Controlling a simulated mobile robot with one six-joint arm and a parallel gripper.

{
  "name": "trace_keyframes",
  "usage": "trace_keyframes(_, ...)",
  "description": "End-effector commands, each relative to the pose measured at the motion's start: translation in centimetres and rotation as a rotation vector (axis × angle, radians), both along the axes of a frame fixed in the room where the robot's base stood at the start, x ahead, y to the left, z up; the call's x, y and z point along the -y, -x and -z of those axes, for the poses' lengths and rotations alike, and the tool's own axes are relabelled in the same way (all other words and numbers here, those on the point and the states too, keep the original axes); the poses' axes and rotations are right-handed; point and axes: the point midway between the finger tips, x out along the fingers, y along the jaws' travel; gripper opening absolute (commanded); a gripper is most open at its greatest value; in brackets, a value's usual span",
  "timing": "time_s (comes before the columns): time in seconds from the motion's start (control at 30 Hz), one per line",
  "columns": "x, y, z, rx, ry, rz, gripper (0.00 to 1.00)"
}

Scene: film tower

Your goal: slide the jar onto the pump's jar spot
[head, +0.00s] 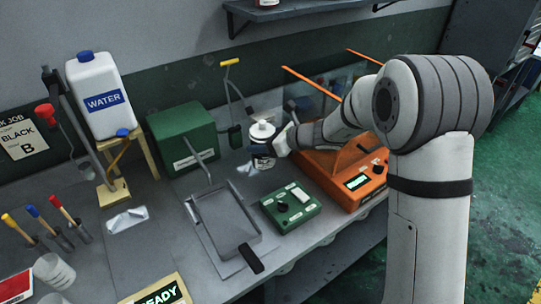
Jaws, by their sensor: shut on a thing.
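A jar (262,129) with a white top and a dark band stands behind the front control box, near the back of the bench. My gripper (268,151) reaches in from the right and is shut on it. The jaws partly hide the jar's lower part, so I cannot tell whether it touches the bench. A tall tool with a yellow T-handle (231,63) stands just behind and left of the jar; it may be the pump, but I cannot tell for sure. I cannot make out a marked jar spot.
A green box (183,138) with a crank stands left of the jar. A grey tray (220,222) and a green control box (291,206) lie in front. An orange machine (345,182) stands right, under my arm. A white water jug (100,98) sits on a wooden stand.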

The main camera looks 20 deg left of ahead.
Motion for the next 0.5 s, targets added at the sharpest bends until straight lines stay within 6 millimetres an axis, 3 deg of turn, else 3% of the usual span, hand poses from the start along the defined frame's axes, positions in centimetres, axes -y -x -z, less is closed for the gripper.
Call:
trace_keyframes(0.03, 0.1, -0.1, 1.6, 0.001, -0.002, 0.002, 0.25)
trace_keyframes(0.13, 0.2, -0.2, 2.7, 0.001, -0.003, 0.006, 0.25)
trace_keyframes(0.5, 0.6, -0.7, 4.0, 0.002, -0.001, 0.016, 0.25)
